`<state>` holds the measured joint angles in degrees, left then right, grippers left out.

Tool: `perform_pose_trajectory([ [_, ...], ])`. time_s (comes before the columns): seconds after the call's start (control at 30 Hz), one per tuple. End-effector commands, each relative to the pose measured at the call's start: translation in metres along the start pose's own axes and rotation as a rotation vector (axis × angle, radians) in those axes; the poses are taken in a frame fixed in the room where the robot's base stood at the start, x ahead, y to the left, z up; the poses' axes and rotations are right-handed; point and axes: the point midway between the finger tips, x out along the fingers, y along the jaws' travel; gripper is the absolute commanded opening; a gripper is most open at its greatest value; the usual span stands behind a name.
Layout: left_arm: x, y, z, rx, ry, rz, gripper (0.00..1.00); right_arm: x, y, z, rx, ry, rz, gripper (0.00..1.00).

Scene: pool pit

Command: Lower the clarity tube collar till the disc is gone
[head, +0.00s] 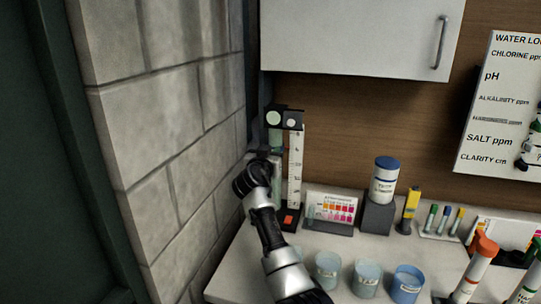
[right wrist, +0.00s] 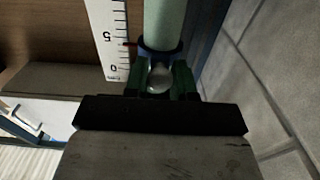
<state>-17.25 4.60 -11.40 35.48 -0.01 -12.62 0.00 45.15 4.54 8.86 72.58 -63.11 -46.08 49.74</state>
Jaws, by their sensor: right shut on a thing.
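The clarity tube (head: 275,140) stands upright in the corner by the block wall, pale green, beside a white scale (head: 295,165). A black head on its top carries a pale round face (head: 273,118); I cannot tell whether that shows the disc. In the right wrist view the dark blue collar (right wrist: 160,50) rings the tube, with a red pointer (right wrist: 130,44) a little below the 5 mark. My right gripper (right wrist: 160,73) is shut on the collar's pale rounded grip, its green fingers either side. My left gripper is out of view.
A colour chart stand (head: 331,209) and a white bottle with blue cap (head: 383,180) stand right of the scale. Several cups, including a blue one (head: 407,284), line the counter's front. A cabinet (head: 360,35) hangs above; the block wall (head: 165,120) is close on the left.

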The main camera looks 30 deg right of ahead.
Motion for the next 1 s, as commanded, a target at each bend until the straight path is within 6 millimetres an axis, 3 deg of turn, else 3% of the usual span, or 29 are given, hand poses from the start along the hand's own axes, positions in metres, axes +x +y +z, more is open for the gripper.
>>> perform_pose_trajectory([
  [0.07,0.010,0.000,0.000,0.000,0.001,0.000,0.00,0.000,0.000,0.009,0.000,-0.001,0.000,0.00],
  [0.37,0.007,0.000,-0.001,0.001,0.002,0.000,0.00,0.000,0.000,0.007,0.000,-0.002,0.000,0.00],
  [0.4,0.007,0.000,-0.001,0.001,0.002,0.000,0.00,0.000,0.000,0.006,0.000,-0.002,0.000,0.29],
  [0.53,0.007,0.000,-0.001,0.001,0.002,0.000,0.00,0.000,0.000,0.006,0.000,-0.002,0.000,0.49],
  [0.83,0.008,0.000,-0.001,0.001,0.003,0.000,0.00,-0.001,0.000,0.007,0.001,-0.001,-0.001,0.49],
  [1.0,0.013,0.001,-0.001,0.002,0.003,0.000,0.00,-0.016,-0.001,0.009,0.001,-0.001,-0.001,0.49],
])
